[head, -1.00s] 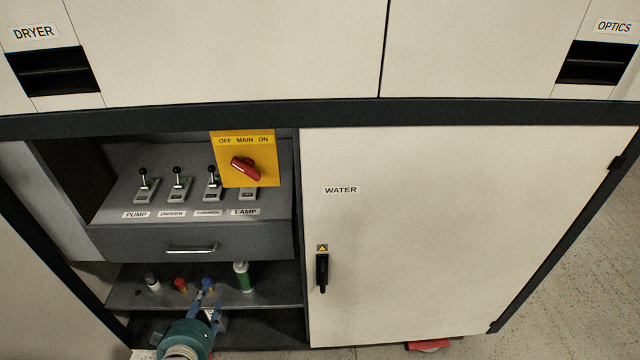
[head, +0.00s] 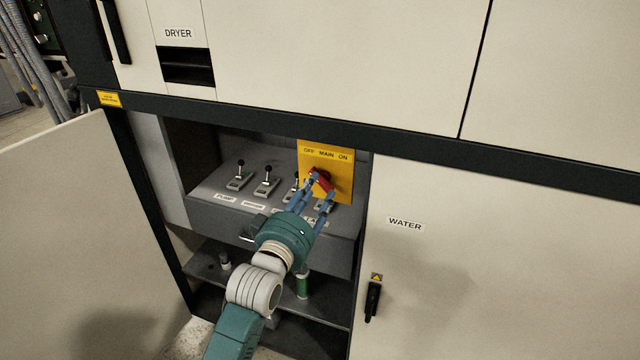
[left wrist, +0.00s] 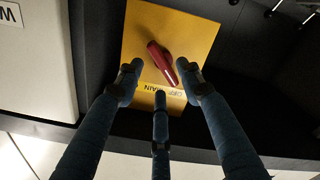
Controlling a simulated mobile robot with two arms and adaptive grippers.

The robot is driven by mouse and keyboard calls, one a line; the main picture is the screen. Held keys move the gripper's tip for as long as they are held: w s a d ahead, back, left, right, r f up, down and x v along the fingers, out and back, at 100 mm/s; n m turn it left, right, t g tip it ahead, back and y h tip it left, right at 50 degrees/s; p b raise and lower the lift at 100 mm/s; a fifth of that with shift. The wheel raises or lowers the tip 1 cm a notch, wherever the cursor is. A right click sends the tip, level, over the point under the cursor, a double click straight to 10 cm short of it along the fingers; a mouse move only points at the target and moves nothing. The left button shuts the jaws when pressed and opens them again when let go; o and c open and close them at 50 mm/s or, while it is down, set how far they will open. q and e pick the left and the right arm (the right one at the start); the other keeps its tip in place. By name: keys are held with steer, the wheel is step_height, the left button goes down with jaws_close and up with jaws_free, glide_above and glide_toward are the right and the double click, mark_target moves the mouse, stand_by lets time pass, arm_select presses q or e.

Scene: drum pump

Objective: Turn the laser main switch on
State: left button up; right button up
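The main switch is a red knob (head: 321,181) on a yellow plate (head: 341,183) marked OFF MAIN ON. In the left wrist view the knob (left wrist: 162,63) is slanted on the plate (left wrist: 185,35), and one end points toward the upside-down OFF label. My left gripper (head: 314,194) is at the plate and partly covers the knob in the head view. In the left wrist view its three fingers (left wrist: 160,85) are spread, with the knob between the two upper fingertips. The right fingertip is close to the knob's lower end; I cannot tell if it touches. My right gripper is not in view.
Lever switches (head: 266,183) stand on the grey console left of the plate. A shelf with a green bottle (head: 303,285) lies below. An open cabinet door (head: 85,235) is at the left. The shut WATER door (head: 480,270) is at the right.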

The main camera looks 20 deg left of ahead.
mark_target(322, 180)
arm_select(q)
steer(key=shift+w+f, duration=0.1)
steer(key=shift+w, duration=1.15)
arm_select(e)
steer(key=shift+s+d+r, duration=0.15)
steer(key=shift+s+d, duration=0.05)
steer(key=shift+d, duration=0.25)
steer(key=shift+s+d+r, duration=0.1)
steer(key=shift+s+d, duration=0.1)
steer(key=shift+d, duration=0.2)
